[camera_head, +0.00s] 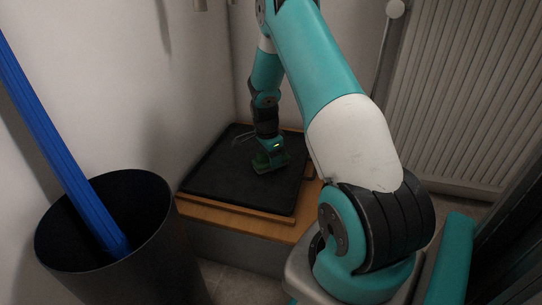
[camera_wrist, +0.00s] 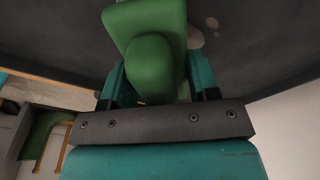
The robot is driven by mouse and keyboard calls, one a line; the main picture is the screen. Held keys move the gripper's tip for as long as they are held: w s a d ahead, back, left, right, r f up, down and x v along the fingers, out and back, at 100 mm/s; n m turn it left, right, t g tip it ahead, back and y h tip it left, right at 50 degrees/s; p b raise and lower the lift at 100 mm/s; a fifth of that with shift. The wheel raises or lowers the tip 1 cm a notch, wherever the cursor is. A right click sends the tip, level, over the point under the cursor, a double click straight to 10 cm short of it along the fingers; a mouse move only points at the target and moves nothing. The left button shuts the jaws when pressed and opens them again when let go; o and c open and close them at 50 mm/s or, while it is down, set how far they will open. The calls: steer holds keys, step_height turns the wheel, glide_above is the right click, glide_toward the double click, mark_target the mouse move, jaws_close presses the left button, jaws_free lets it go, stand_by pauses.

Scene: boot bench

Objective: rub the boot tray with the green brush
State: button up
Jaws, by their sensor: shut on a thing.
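The boot tray (camera_head: 218,180) is a flat black tray on a wooden bench top, in the middle of the head view. In the wrist view its dark surface (camera_wrist: 250,45) fills the upper part, with a few pale spots (camera_wrist: 192,36) beside the brush. The green brush (camera_wrist: 150,62) is between the fingers of my gripper (camera_wrist: 158,82), which is shut on it. In the head view the brush (camera_head: 265,166) is low over the right part of the tray. I cannot tell for certain whether it touches the tray.
The wooden bench (camera_head: 240,208) stands in the corner against white walls. A dark bin (camera_head: 150,250) with a blue pole-like thing (camera_head: 60,150) leaning in it stands at the front left. A ribbed radiator (camera_head: 470,90) is at the right.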

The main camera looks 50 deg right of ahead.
steer(key=shift+f, duration=0.45)
steer(key=shift+d, duration=0.1)
steer(key=shift+w+d+r+p, duration=0.1)
steer(key=shift+w+d+p, duration=0.25)
steer(key=shift+d, duration=0.45)
steer(key=shift+w+d+r+p, duration=0.1)
steer(key=shift+w+d+p, duration=0.2)
steer(key=shift+d, duration=0.5)
steer(key=shift+f, duration=0.15)
